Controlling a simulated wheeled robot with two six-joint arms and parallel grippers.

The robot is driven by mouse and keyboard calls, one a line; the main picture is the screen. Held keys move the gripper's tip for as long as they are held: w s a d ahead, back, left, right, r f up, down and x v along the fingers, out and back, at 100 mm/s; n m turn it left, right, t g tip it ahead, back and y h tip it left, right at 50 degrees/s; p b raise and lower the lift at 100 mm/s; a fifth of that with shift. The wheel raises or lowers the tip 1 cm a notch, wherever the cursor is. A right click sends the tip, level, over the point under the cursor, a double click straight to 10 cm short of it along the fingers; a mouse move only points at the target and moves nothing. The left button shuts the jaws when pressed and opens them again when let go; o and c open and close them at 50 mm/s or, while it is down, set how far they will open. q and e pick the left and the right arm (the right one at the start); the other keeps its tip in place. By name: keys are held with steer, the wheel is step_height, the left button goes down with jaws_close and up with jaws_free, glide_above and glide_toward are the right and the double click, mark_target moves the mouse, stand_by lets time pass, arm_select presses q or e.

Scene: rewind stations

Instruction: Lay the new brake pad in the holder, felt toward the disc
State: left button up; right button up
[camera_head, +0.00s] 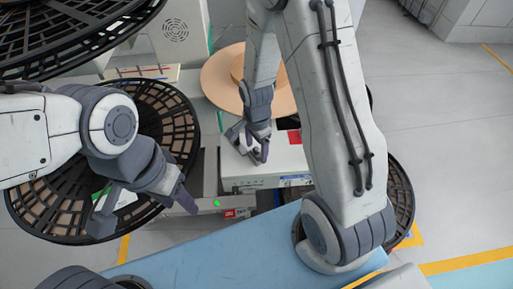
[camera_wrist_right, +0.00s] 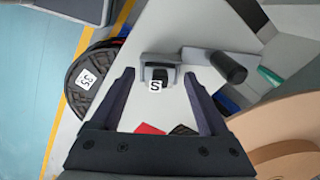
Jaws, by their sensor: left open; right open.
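My right gripper (camera_head: 252,148) is over the white machine top (camera_head: 270,160). In the right wrist view its two fingers (camera_wrist_right: 160,76) are spread with nothing held between them. A small grey bracket (camera_wrist_right: 146,58) with a dark insert and a white "S" label (camera_wrist_right: 155,86) lies between and beyond the fingertips; it looks like a holder. A red piece (camera_wrist_right: 150,129) and a dark piece (camera_wrist_right: 183,130) show near the gripper's base, partly cut off; I cannot tell whether either is the brake pad. My left gripper (camera_head: 146,218) is open and empty in front of a black reel (camera_head: 170,110).
A tan disc (camera_head: 222,75) stands behind the right gripper and shows at the lower right of the wrist view (camera_wrist_right: 285,135). A black-ended lever (camera_wrist_right: 228,67) sits beside the bracket. A blue surface (camera_head: 220,250) lies in front. Grey floor (camera_head: 450,150) is clear at right.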

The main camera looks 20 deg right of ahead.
mark_target(256, 148)
step_height(256, 148, up, 11)
steer(key=p, duration=0.1)
steer(key=s+a+r+n+y, duration=0.1)
steer(key=s+a+r+n, duration=0.45)
steer(key=s+n, duration=0.45)
steer(key=s+a+r+n, duration=0.4)
steer(key=s+a+n, duration=0.35)
steer(key=n, duration=0.55)
step_height(256, 148, up, 6)
steer(key=p, duration=0.6)
steer(key=shift+s+d+r+m, duration=0.15)
steer(key=shift+s+d+m, duration=0.1)
steer(key=shift+s+m, duration=0.05)
